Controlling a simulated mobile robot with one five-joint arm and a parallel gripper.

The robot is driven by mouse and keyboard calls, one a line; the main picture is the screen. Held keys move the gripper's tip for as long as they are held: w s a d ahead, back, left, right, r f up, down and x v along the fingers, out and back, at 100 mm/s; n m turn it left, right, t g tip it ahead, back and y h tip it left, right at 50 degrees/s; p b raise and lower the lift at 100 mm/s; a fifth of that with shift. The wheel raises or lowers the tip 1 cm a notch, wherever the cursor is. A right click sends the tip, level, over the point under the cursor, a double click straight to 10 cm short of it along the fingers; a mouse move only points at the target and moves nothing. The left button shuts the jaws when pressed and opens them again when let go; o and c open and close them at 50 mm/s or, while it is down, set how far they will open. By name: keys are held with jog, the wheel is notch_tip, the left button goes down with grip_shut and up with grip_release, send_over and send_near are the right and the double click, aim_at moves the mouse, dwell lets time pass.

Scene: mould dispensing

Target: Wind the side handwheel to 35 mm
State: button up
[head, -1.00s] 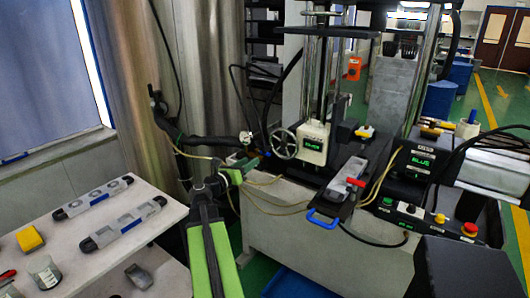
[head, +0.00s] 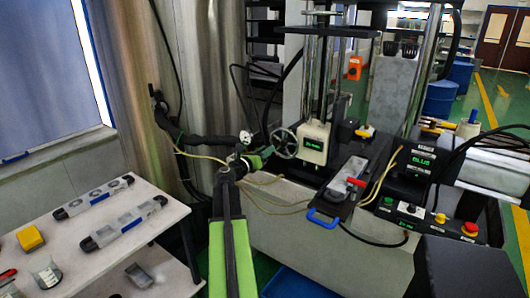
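The side handwheel (head: 284,143) is a grey spoked wheel on the left side of a cream dispensing unit (head: 314,148). The unit has a small green display whose digits are too small to read. My gripper (head: 264,154) is at the end of my green and black arm, just left of the wheel. Its tip is at or very near the wheel's left rim; I cannot tell whether it touches. The fingers are too small and partly hidden to show whether they are open or shut.
A mould tray with a red clamp and blue handle (head: 323,219) lies in front of the unit. A control box (head: 410,213) with buttons stands at right. A white table (head: 110,262) with moulds is at left.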

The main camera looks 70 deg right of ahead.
grip_shut()
dwell(1.1)
